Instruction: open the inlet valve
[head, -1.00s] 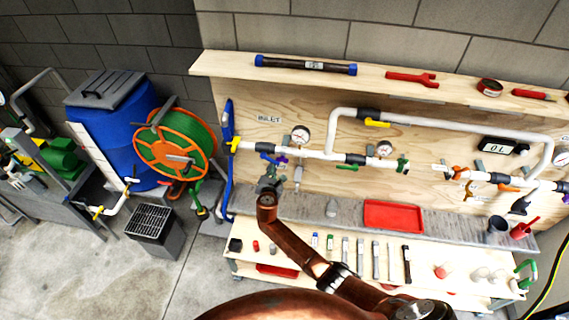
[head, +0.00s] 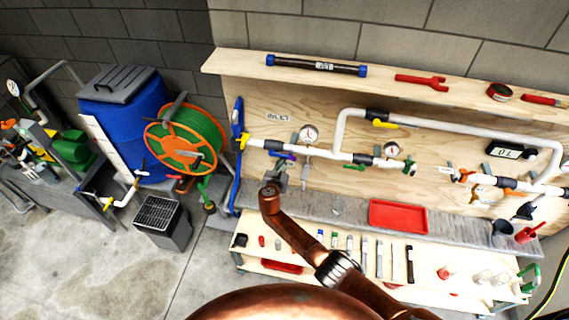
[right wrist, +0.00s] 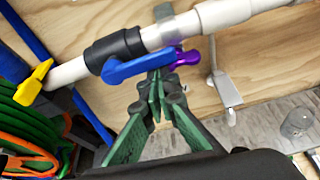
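The inlet valve is a dark body (right wrist: 113,50) with a blue lever (right wrist: 135,66) on the white pipe, below the INLET label (head: 278,118). The blue lever also shows in the head view (head: 284,156). It lies roughly along the pipe, slightly angled from it, with a purple knob (right wrist: 186,58) by its right end. My right gripper (right wrist: 157,88) has its green fingers nearly together, with nothing seen between them. The tips are just below the lever; I cannot tell whether they touch it. The right gripper also shows in the head view (head: 279,174). My left gripper is out of view.
A yellow handle (right wrist: 34,82) is at the pipe's left end, near the hose reel (head: 185,140). A gauge (head: 309,134) and a metal bracket (right wrist: 226,92) are right of the valve. Below are a grey ledge and a red tray (head: 398,216).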

